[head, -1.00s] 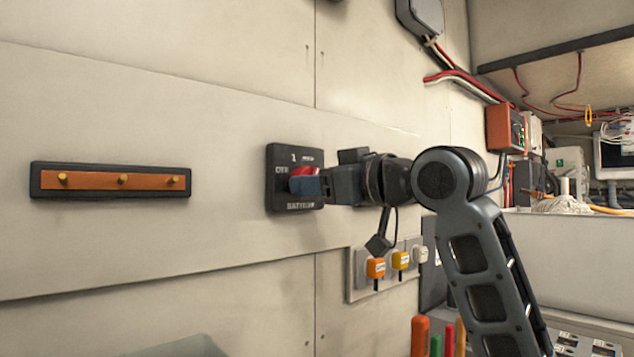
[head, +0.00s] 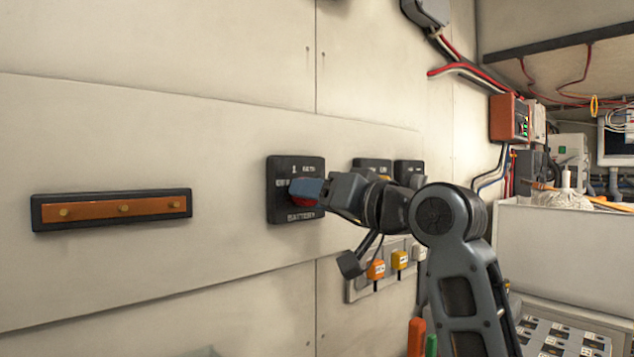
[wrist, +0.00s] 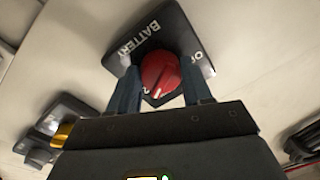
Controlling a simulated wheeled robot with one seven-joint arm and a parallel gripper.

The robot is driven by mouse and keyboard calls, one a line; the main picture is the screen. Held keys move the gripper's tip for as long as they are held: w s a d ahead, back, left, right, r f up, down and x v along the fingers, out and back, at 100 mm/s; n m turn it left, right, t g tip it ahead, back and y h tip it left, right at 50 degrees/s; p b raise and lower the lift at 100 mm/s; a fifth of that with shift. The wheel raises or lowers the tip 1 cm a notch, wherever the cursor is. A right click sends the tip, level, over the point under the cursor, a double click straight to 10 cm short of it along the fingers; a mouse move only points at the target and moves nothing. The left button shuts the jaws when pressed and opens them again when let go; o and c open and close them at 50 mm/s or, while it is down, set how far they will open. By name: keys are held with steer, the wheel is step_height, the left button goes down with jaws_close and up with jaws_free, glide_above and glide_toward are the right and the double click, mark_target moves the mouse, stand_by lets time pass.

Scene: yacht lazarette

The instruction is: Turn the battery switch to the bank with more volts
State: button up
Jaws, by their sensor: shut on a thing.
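The battery switch is a black square panel (head: 283,210) on the pale wall, lettered "BATTERY" along its bottom edge. Its round red knob (wrist: 160,72) stands out from the panel in the wrist view. My gripper (head: 308,190) reaches it from the right, with its blue fingers shut on the knob, one on each side. In the wrist view the panel looks turned, with "BATTERY" at upper left and part of "OFF" at right. The fingers and knob cover other position labels, so I cannot tell which position the knob points at. No volt reading is legible.
Two small dark panels (head: 372,164) sit right of the switch, partly behind my arm. Below are orange (head: 376,269) and yellow keyed plugs on a plate. A copper bar (head: 122,209) is on the wall at left. A red box (head: 509,118) hangs farther right.

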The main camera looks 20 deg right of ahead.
steer(key=shift+m+p, duration=0.45)
steer(key=shift+m, duration=0.25)
steer(key=o, duration=1)
steer(key=shift+o, duration=0.2)
steer(key=b+v, duration=0.1)
steer(key=v, duration=0.6)
steer(key=shift+s+d, duration=0.15)
steer(key=shift+s, duration=0.25)
